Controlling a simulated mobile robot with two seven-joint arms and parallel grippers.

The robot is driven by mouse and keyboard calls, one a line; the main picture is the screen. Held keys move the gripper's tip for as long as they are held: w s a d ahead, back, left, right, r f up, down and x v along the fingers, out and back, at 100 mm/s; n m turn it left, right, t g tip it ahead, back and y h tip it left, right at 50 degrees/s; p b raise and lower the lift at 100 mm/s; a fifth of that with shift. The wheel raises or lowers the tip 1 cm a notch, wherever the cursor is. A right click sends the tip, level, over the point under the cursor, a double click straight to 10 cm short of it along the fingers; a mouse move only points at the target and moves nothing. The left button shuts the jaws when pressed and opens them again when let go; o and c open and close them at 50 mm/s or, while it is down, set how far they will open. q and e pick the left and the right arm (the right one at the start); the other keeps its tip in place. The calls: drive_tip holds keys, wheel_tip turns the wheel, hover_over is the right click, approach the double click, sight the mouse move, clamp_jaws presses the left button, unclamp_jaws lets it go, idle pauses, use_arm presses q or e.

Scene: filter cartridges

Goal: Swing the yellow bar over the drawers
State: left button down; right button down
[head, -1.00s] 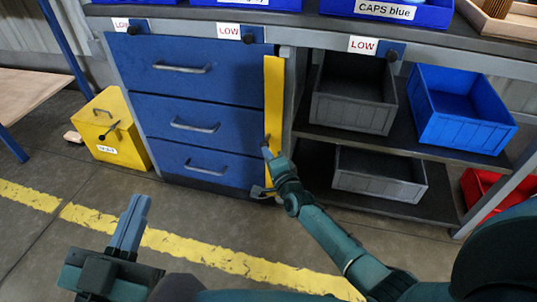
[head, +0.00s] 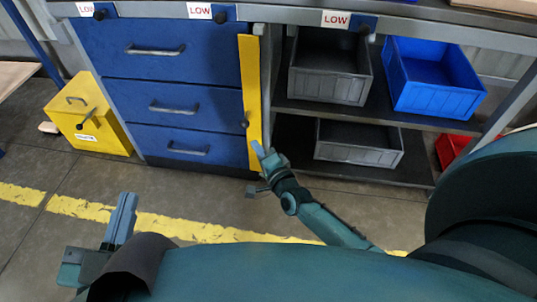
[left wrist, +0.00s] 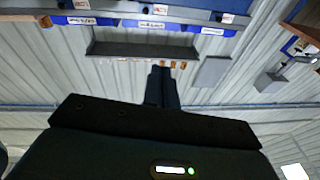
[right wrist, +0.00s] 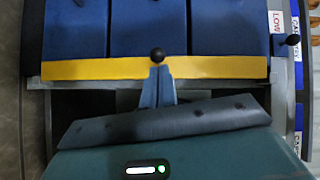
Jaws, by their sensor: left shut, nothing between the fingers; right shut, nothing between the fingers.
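The yellow bar (head: 250,95) stands upright along the right edge of the blue drawers (head: 150,60). It has a dark round knob (head: 245,124) low on it. In the right wrist view the bar (right wrist: 95,69) runs across the picture along the drawers' edge, and the knob (right wrist: 157,54) sits at the fingertips. My right gripper (head: 260,150) is shut and empty at the bar's lower part, just below the knob; I cannot tell whether it touches. My left gripper (head: 126,201) is shut and empty, in front of the drawers and well away from them.
A yellow box (head: 88,120) with a dark handle stands on the floor left of the drawers. Right of the bar are shelves with grey bins (head: 330,72) and a blue bin (head: 435,80). A red bin (head: 452,148) sits lower right. The floor before the drawers is clear.

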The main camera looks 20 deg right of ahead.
drive_tip(key=s, duration=0.3)
drive_tip(key=s+d+p, duration=0.1)
drive_tip(key=s, duration=0.1)
drive_tip(key=shift+s+d+r, duration=0.1)
drive_tip(key=shift+s, duration=0.3)
